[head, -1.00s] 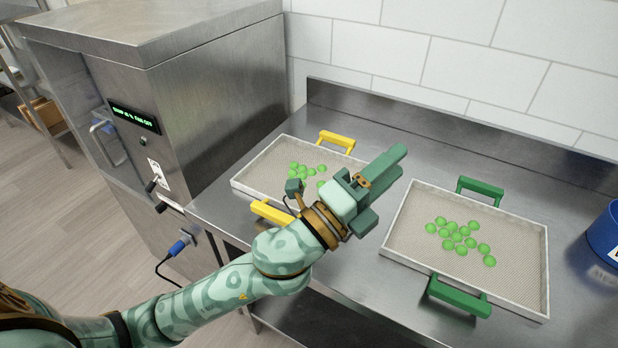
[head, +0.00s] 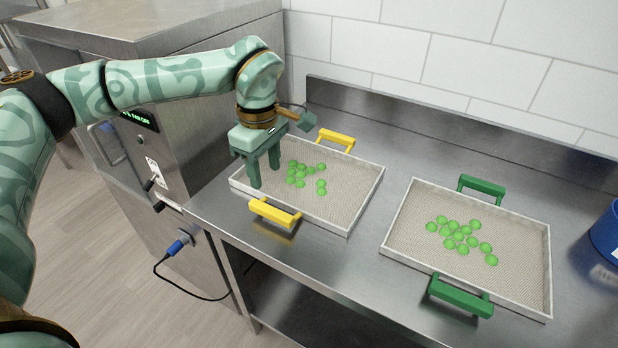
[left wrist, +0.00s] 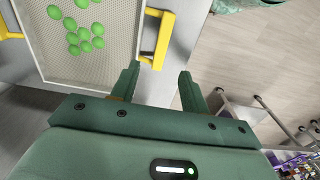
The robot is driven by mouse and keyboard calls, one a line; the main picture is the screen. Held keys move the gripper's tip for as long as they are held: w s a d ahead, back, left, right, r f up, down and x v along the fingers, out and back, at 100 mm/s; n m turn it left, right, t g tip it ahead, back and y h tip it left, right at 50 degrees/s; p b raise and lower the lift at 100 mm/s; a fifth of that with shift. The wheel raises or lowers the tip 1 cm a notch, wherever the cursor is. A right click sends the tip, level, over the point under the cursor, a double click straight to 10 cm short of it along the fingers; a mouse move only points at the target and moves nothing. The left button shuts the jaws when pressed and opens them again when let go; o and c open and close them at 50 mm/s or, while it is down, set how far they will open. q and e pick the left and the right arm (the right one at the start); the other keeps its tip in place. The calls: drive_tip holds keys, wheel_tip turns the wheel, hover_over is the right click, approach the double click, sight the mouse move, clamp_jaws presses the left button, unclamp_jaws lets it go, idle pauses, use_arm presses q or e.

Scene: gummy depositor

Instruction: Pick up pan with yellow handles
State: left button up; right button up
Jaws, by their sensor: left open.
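The pan with yellow handles is a shallow, white-rimmed mesh tray (head: 345,205) on the steel counter, holding several green gummies (head: 297,173). Its near yellow handle (head: 275,213) and far yellow handle (head: 336,140) are both clear of my gripper. My left gripper (head: 265,178) is open and empty, pointing down over the left end of the pan. In the left wrist view, the near yellow handle (left wrist: 163,42) is just ahead of the open fingers (left wrist: 160,75), nearer the left finger in the picture, and not between them. My right gripper is not in view.
A second mesh tray with green handles (head: 520,250) holds several green gummies to the right. A steel machine (head: 215,105) stands at the left. A blue container (head: 605,235) is at the right edge. Bare counter (head: 365,248) lies between the trays.

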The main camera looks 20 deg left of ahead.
sight(271, 209)
use_arm(q)
wheel_tip(271, 209, down, 7)
drive_tip(key=shift+f+b, duration=0.15)
drive_tip(key=shift+b, duration=0.6)
wheel_tip(271, 209, down, 5)
drive_tip(key=shift+s+d+f+b, duration=0.1)
drive_tip(key=shift+s+f+b, duration=0.05)
drive_tip(key=shift+b, duration=0.8)
clamp_jaws()
